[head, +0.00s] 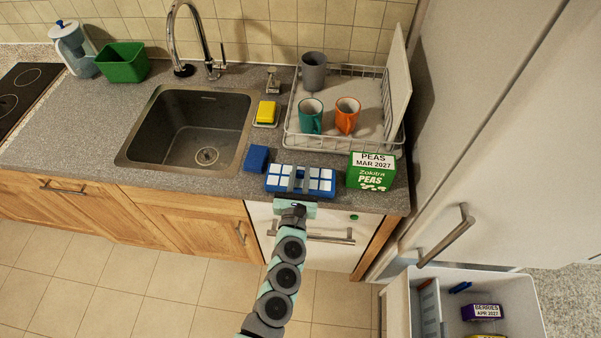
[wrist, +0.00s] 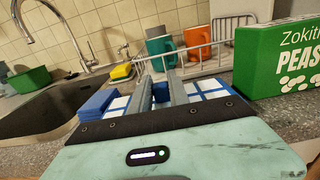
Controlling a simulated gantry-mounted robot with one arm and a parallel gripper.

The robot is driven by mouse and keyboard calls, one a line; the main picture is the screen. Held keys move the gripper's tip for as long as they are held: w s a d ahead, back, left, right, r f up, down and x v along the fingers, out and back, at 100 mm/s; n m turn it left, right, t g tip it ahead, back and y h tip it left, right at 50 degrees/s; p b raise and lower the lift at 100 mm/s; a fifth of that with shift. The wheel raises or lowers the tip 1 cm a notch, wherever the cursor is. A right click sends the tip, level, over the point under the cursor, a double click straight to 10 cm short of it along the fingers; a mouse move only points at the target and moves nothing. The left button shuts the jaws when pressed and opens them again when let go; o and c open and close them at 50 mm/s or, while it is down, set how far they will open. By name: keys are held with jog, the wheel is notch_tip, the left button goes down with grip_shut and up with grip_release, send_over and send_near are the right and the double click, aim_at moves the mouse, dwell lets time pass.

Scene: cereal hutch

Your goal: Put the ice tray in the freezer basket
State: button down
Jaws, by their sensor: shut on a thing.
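The ice tray (head: 321,182) is blue with white cells and lies at the counter's front edge, left of the green peas box (head: 370,172). My gripper (head: 298,182) reaches over it from the front and is shut on its middle part. In the wrist view the two grey fingers (wrist: 158,92) stand over the tray (wrist: 208,88), which shows on both sides of them. I cannot tell if the tray is lifted. The freezer basket (head: 535,300) is the open white drawer at the bottom right. It holds a purple berries box (head: 482,312) and a blue item (head: 460,287).
A blue sponge (head: 256,158) lies just left of the tray. Behind are a sink (head: 190,130), a yellow sponge (head: 266,111) and a dish rack (head: 300,143) with mugs. The tall fridge door (head: 465,130) with its handle (head: 447,236) stands right.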

jog(key=shift+f, duration=0.2)
jog(key=c, duration=1.3)
grip_release()
jog(key=shift+r, duration=0.1)
jog(key=shift+o, duration=0.2)
jog(key=shift+r, duration=0.1)
